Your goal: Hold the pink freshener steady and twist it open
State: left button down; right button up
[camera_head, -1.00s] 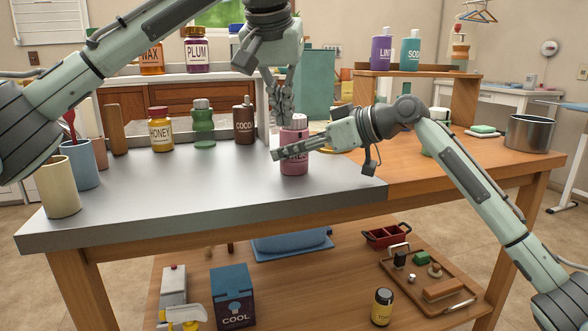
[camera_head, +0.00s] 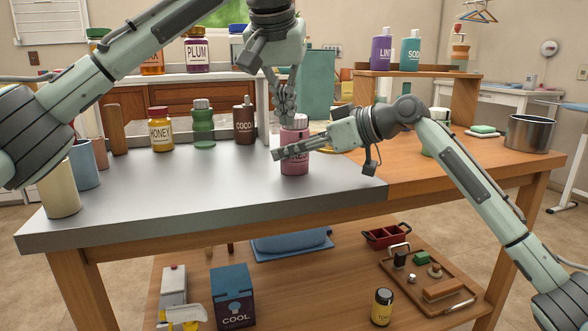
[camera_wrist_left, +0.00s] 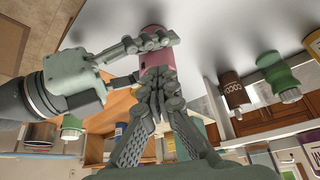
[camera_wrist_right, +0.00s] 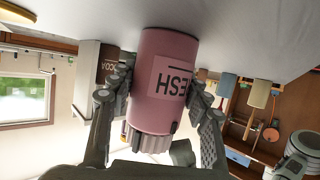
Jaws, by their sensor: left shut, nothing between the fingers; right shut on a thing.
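The pink freshener (camera_head: 294,168) stands upright on the grey tabletop (camera_head: 190,195), its pale cap (camera_head: 298,120) on top. My right gripper (camera_head: 282,152) is shut around its body from the right, and the fingers lie on both sides of it in the right wrist view (camera_wrist_right: 165,75). My left gripper (camera_head: 287,118) is above, pointing down, beside the cap; it is shut with nothing between the fingers. In the left wrist view, its fingers (camera_wrist_left: 158,85) overlap the freshener (camera_wrist_left: 154,38), so contact with the cap cannot be told.
A honey jar (camera_head: 161,136), a green bottle (camera_head: 203,122) and a cocoa bottle (camera_head: 244,125) stand behind to the left. Cups (camera_head: 58,188) stand at the left edge. A metal pot (camera_head: 528,134) is far right. The front of the grey top is clear.

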pick_arm(q)
jog(key=shift+d, duration=0.15)
pick_arm(e)
jog(key=shift+s+a, duration=0.1)
pick_arm(q)
jog(key=shift+d, duration=0.3)
jog(key=shift+s, duration=0.1)
jog(key=shift+s+a+r, duration=0.1)
jog(key=shift+s, duration=0.25)
notch_tip(320, 180, up, 6)
jog(key=shift+f, duration=0.1)
pick_arm(e)
jog(key=o, duration=1.1)
jog(key=shift+o, duration=0.2)
